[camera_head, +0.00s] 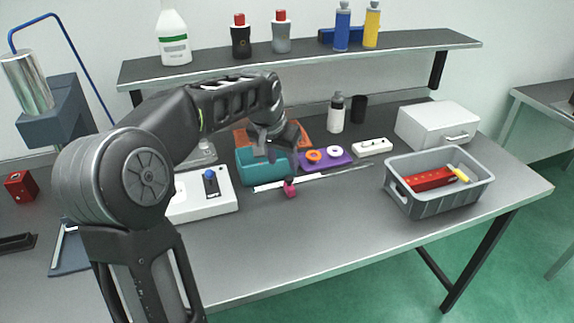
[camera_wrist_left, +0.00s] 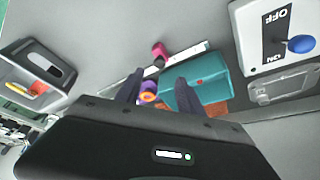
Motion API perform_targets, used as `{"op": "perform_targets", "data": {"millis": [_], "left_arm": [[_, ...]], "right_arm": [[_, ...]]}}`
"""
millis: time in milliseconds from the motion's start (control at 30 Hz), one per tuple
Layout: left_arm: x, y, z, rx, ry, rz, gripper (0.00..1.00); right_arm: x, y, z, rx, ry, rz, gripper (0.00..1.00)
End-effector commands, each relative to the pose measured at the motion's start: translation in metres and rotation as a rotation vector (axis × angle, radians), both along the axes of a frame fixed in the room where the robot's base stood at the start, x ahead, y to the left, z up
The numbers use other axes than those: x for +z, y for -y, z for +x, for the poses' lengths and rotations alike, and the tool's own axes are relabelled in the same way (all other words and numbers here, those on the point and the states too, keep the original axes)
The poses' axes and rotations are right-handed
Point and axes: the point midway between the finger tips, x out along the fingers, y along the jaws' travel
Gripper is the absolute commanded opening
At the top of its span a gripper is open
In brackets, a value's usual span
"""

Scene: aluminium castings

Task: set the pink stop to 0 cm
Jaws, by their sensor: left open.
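The pink stop (camera_head: 290,188) sits on a thin straight rail (camera_head: 345,170) lying on the bench, white along its left part and grey along its right. Scale marks are too small to read. The stop also shows in the left wrist view (camera_wrist_left: 159,50), beyond my fingertips. My left gripper (camera_head: 276,152) is open and empty, above and behind the stop, over the teal box's right end. It is apart from the stop. Its two dark fingers also show in the left wrist view (camera_wrist_left: 158,84). My right gripper is not in view.
A teal box (camera_head: 248,174) stands just behind the rail. A white switch panel (camera_head: 205,207) with a blue knob is left. A purple holder (camera_head: 335,163) with rings lies behind. A grey crate (camera_head: 430,208) stands right. The front bench is clear.

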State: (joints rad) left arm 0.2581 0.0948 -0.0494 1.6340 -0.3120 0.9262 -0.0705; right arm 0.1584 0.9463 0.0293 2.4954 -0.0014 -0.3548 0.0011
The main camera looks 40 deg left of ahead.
Motion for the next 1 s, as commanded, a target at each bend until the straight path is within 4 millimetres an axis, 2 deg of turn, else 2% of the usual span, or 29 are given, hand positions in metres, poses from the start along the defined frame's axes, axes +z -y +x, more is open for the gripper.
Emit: {"op": "perform_targets", "data": {"millis": [367,800,1000], "left_arm": [[-0.006,0.000,0.003,0.000,0.000,0.000,0.45],[-0.063,-0.004,0.025,0.000,-0.003,-0.001,0.45],[-0.073,-0.005,0.029,0.000,0.000,-0.001,0.45]], "right_arm": [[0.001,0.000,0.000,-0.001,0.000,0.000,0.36],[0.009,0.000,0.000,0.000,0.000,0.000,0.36],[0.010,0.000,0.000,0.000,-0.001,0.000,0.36]]}}
